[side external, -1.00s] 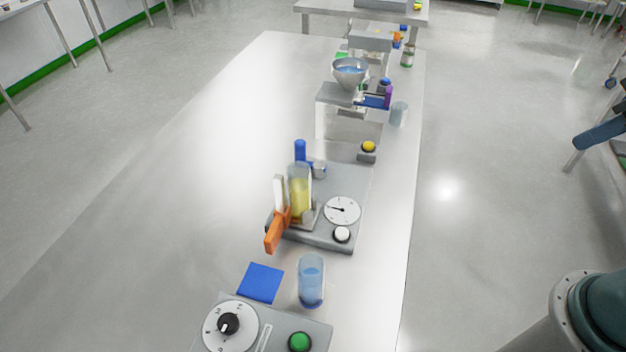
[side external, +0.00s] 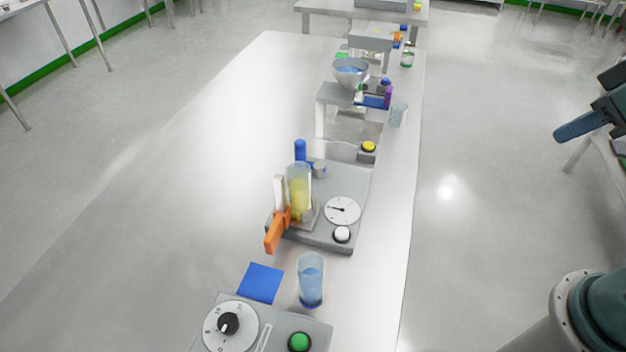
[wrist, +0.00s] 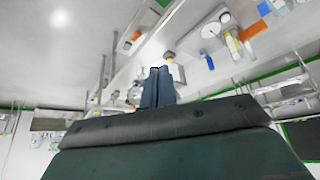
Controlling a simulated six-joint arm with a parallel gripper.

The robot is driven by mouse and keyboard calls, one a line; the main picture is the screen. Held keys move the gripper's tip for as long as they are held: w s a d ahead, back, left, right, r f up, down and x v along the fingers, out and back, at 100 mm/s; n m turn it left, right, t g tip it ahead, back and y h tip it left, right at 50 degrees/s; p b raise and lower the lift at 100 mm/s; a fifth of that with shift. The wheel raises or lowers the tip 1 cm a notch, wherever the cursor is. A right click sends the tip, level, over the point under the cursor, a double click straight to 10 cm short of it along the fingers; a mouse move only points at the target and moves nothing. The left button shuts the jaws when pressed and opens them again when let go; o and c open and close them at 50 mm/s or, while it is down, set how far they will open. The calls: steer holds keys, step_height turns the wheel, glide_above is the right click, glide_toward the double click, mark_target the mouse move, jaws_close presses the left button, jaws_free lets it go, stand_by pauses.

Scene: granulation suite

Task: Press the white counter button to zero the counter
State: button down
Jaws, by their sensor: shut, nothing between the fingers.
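The white counter button (side external: 342,234) is a round white cap in a dark ring. It sits at the front right corner of a grey base plate (side external: 310,235), just below a white dial (side external: 342,210) with a black pointer. My gripper (side external: 558,135) is at the right edge of the side view, over the floor beyond the bench and well apart from the button. Its blue fingers are together and empty. They also show at the middle of the wrist view (wrist: 160,70).
A cylinder of yellow liquid (side external: 299,190) and an orange lever (side external: 276,232) stand left of the dial. A yellow button (side external: 368,147) is behind, a glass of blue liquid (side external: 311,280) and green button (side external: 299,342) in front. The bench's left side is clear.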

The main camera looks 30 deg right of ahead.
steer(key=w+a+f+n, duration=0.2)
steer(key=w+a+n, duration=0.15)
steer(key=w, duration=0.35)
steer(key=n+t+y, duration=0.2)
steer(key=n+y, duration=0.2)
steer(key=n, duration=0.6)
glide_above(347, 235)
step_height(347, 235, down, 14)
steer(key=shift+f, duration=0.25)
steer(key=shift+f, duration=0.1)
steer(key=shift+f, duration=4.25)
